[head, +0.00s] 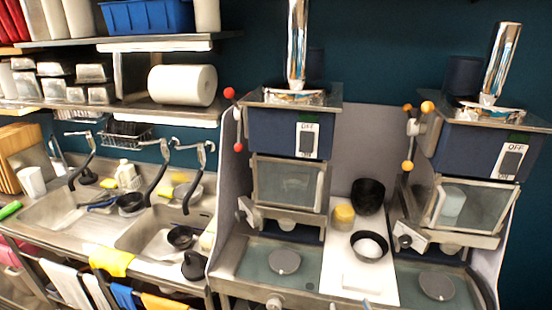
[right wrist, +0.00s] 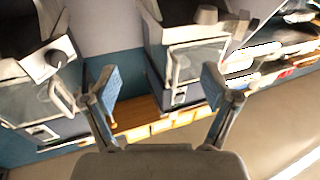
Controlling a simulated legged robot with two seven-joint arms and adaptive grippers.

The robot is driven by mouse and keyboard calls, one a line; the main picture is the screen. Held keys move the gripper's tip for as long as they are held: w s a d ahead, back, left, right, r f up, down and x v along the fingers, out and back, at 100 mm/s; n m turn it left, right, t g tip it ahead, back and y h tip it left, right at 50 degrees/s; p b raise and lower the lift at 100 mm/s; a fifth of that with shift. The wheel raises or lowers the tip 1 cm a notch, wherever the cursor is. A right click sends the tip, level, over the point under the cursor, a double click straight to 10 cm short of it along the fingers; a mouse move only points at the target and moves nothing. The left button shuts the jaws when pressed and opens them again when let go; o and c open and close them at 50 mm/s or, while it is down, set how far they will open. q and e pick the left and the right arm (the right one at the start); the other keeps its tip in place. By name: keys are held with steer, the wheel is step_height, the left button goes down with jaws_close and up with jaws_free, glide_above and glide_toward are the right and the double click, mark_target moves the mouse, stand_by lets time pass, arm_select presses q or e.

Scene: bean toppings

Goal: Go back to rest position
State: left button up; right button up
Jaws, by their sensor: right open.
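My right gripper (right wrist: 163,86) shows in the right wrist view. Its two fingers with blue pads are spread wide apart, with nothing between them. Behind and beyond it are the tilted fronts of the two machines and the floor, and it touches none of them that I can see. I cannot make out either gripper in the head view. My left gripper is in no view.
Two blue-and-steel machines (head: 292,130) (head: 481,145) stand on the counter. Between them, a white board (head: 356,281) bears a black bowl with white contents (head: 369,246), another black bowl (head: 368,194) and a yellow item (head: 344,214). Sinks (head: 75,207) lie left; loaded shelves (head: 160,42) hang above.

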steer(key=s+d+f+m+g+h, duration=0.25)
steer(key=s+f+g, duration=0.7)
steer(key=f, duration=0.65)
steer(key=s+a+f+n+g, duration=0.1)
steer(key=s+f+g, duration=0.25)
steer(key=s, duration=0.45)
steer(key=s+a+f+n+g, duration=0.15)
steer(key=s+f, duration=0.25)
steer(key=s, duration=0.5)
steer(key=s+f+g, duration=0.1)
steer(key=s+f, duration=0.1)
steer(key=f, duration=1.3)
steer(key=s+f+g, duration=0.2)
steer(key=f, duration=1.2)
steer(key=s+d+f, duration=0.1)
steer(key=s+f, duration=0.6)
steer(key=s, duration=0.1)
steer(key=s+d+f+b, duration=0.1)
steer(key=s+d+f, duration=0.1)
steer(key=s+f, duration=0.5)
steer(key=shift+s+d+f+n, duration=0.2)
steer(key=shift+s+d+n, duration=0.1)
steer(key=shift+s, duration=0.1)
steer(key=shift+g+y, duration=0.25)
